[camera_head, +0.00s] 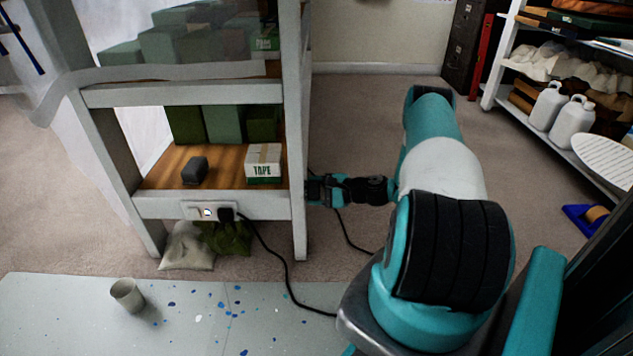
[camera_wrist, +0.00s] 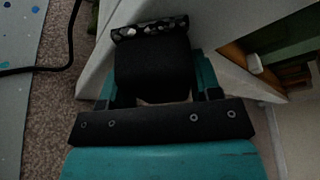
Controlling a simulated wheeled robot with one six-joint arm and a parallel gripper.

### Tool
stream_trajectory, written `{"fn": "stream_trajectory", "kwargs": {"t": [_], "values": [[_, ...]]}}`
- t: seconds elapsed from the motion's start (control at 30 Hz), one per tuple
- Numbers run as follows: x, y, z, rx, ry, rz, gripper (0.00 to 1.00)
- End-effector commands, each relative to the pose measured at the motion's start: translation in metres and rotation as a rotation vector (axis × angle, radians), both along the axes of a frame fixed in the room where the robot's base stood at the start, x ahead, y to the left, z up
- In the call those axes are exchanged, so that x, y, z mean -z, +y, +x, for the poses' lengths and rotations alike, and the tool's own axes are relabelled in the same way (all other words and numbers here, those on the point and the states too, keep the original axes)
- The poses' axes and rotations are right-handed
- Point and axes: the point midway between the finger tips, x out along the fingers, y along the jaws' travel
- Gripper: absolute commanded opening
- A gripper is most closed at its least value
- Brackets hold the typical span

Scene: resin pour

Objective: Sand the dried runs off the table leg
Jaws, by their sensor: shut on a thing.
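The white table's near right leg (camera_head: 300,180) stands upright in the head view. In the wrist view, a broad pale surface that appears to be part of the table (camera_wrist: 185,30) runs close beside my gripper. My gripper (camera_head: 322,190) is low, just right of that leg and partly hidden by it. In the wrist view my gripper (camera_wrist: 155,88) is shut on a dark block (camera_wrist: 152,65) with a speckled strip along its far edge. The block's far edge is near the pale surface; I cannot tell whether they touch. I cannot make out dried runs.
The table's lower shelf holds a dark grey block (camera_head: 194,171), a tape box (camera_head: 263,163) and green boxes (camera_head: 223,123). A power strip (camera_head: 207,212) with a black cable (camera_head: 281,262) hangs on the shelf front.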

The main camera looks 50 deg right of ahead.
Motion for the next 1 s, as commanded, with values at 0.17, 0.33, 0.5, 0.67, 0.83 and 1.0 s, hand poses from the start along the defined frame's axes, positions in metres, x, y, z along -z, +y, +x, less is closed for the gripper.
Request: {"fn": "stream_trajectory", "kwargs": {"t": [0.17, 0.33, 0.5, 0.67, 0.83, 1.0], "values": [[0.0, 0.012, -0.003, -0.017, 0.001, 0.009, 0.23], [0.001, 0.013, -0.003, -0.018, 0.001, 0.01, 0.23], [0.001, 0.008, -0.007, -0.016, 0.001, 0.011, 0.23], [0.001, -0.007, -0.021, -0.007, 0.001, 0.007, 0.23], [0.001, -0.02, -0.035, -0.003, 0.0, 0.006, 0.23], [0.001, -0.03, -0.046, -0.003, 0.0, 0.004, 0.23]]}}
